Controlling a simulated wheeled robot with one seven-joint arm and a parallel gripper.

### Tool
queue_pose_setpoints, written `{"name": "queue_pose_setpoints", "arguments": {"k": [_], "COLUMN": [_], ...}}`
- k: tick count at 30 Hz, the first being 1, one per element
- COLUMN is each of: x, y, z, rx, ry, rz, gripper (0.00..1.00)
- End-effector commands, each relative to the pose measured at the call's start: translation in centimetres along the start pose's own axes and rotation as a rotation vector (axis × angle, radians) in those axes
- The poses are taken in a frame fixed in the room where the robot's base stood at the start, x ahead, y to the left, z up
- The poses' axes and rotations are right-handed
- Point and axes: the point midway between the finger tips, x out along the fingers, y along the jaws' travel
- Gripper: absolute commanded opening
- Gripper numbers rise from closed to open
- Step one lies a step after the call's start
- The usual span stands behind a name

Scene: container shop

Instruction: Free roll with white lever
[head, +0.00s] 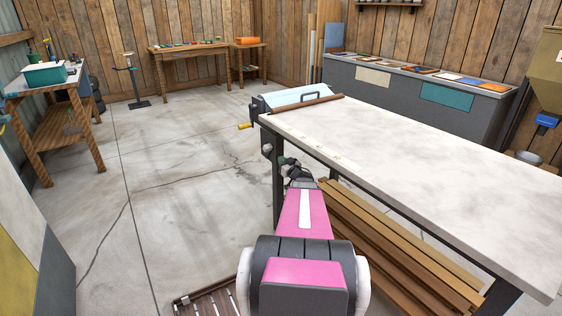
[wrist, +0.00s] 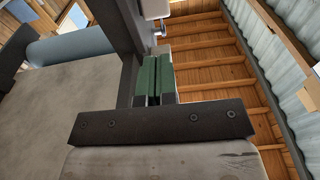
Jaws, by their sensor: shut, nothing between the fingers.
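A light blue roll (head: 290,97) lies across the far left end of the long pale-topped table; it also shows in the wrist view (wrist: 70,46). A white piece on a metal shaft, probably the white lever (wrist: 156,9), is at the top of the wrist view, just beyond my fingertips; I cannot tell if they touch. My gripper (wrist: 158,60) has green finger pads, pressed together and empty, beside a dark upright post. In the head view my gripper (head: 284,162) is small and dark, beside the table's left end.
The table (head: 420,165) fills the right, with a brown bar (head: 308,105) across its top near the roll. A yellow handle (head: 244,126) sticks out left of the roll. Wooden planks (head: 400,245) lie under the table. The concrete floor (head: 180,190) to the left is largely clear.

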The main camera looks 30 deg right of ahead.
Motion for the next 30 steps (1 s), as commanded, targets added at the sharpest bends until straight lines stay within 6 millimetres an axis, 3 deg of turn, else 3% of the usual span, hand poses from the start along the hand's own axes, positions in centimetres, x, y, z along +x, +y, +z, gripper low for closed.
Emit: {"name": "queue_pose_setpoints", "arguments": {"k": [5,18,30], "x": [0.1,-1.6,-2.5], "y": [0.0,-0.2,-0.2], "z": [1.1,7.1,8.0], "rx": [0.008,0.011,-0.001], "ry": [0.037,0.348,0.414], "rz": [-0.012,-0.016,0.001], "gripper": [0.0,0.0,0.0]}}
